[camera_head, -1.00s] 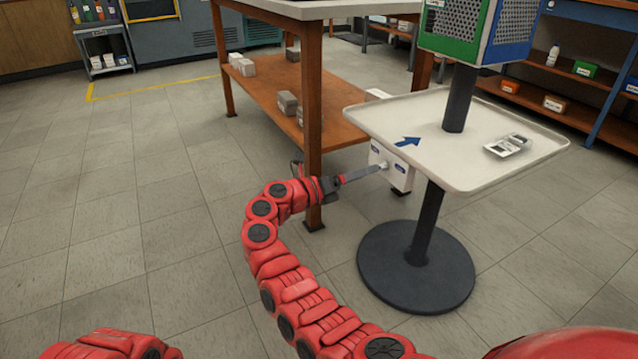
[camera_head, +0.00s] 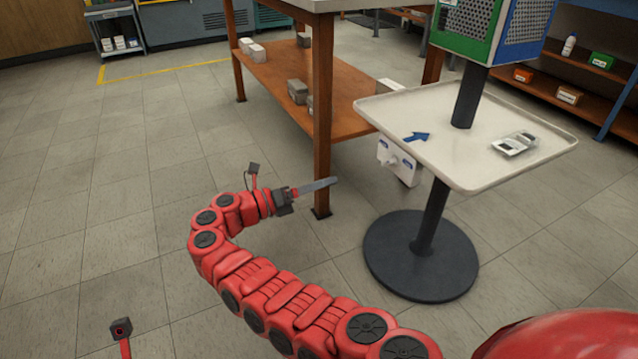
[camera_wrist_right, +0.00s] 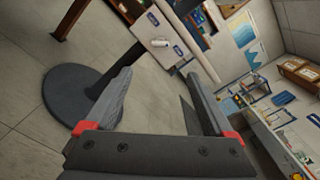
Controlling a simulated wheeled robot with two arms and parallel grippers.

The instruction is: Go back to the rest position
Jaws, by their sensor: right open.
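My right gripper (camera_head: 328,184) points right in the head view, in front of the workbench's near leg. It is apart from the white box (camera_head: 406,169) with a knob, which hangs at the tray stand's left edge. In the right wrist view, the right gripper (camera_wrist_right: 160,78) shows two separated fingers with nothing between them. The red right arm is bent and comes in from the lower right. My left gripper is not seen; only a small dark wrist part on a red stalk shows at the lower left.
The tray stand (camera_head: 480,175) has a round dark base (camera_head: 400,265) and carries a green and blue box (camera_head: 490,30) on its post. A small pale device (camera_head: 514,144) lies on the tray. The wooden workbench (camera_head: 345,122) stands behind the arm. Floor at left is clear.

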